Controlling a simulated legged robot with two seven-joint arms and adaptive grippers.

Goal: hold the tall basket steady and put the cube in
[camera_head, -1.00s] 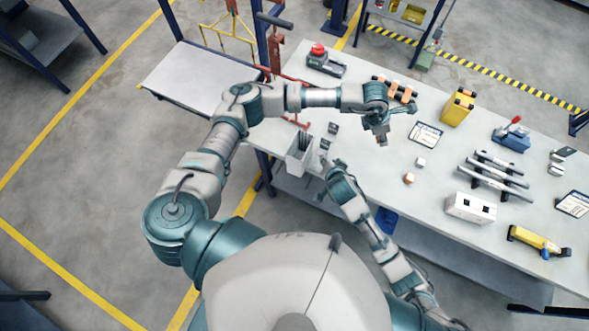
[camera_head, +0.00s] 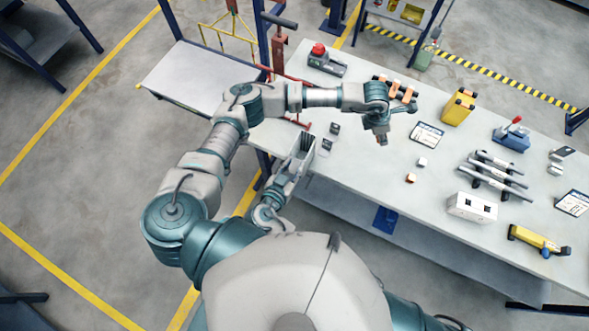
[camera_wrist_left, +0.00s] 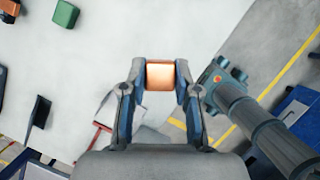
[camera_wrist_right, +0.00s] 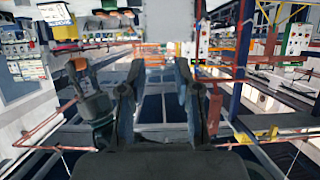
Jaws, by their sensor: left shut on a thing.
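The orange cube (camera_wrist_left: 160,76) is between the fingers of my left gripper (camera_wrist_left: 161,72), which is shut on it. In the head view my left gripper (camera_head: 379,134) holds the cube above the table, right of the tall basket. The tall grey basket (camera_head: 299,160) stands upright at the table's near-left edge, open at the top. My right gripper (camera_wrist_right: 158,72) has its fingers apart with nothing between them. In the head view the right hand is beside the basket's near side; its fingertips are hard to make out and contact cannot be told.
Dark small items (camera_head: 335,128) lie by the basket. A rack with bars (camera_head: 495,172) and a yellow case (camera_head: 459,106) stand to the right.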

